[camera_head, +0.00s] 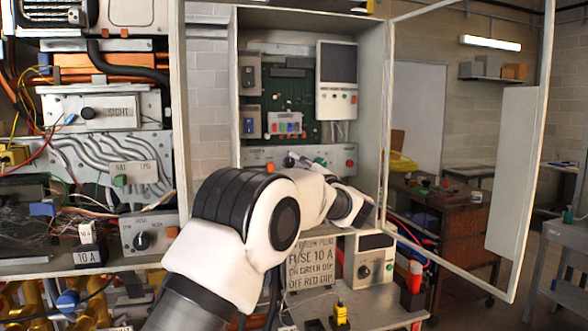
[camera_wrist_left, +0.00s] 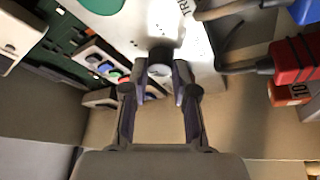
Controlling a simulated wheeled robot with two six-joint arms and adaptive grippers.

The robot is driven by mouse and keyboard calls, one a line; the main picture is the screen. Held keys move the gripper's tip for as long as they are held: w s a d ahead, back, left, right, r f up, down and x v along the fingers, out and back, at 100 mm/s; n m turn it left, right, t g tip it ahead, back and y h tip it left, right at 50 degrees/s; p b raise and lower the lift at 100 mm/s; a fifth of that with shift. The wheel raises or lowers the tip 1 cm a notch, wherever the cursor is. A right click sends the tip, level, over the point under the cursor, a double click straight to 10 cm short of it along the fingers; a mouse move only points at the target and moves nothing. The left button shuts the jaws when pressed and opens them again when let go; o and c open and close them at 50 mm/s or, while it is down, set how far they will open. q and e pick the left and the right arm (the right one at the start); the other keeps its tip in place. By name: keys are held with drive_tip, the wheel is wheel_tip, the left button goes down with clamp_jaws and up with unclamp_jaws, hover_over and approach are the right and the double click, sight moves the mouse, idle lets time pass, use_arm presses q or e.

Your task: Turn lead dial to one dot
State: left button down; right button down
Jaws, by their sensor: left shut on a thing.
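The dial's pointer is hidden. In the head view the arm comes in from the left, and the left gripper (camera_head: 297,160) is partly hidden at the control strip (camera_head: 262,155) low in the open cabinet. My right gripper is not in view.
A green button (camera_wrist_left: 102,3) sits close to the dial. Red (camera_wrist_left: 296,62) and blue plugs with cables are to its right. The open cabinet door (camera_head: 520,160) stands to the right. Other dials show on the left panel (camera_head: 142,240) and the lower box (camera_head: 363,271).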

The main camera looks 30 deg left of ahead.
use_arm(q)
drive_tip(key=c, duration=1.2)
unclamp_jaws()
drive_tip(key=shift+w, duration=0.1)
drive_tip(key=v, duration=1.2)
drive_tip(key=shift+a+f, duration=0.1)
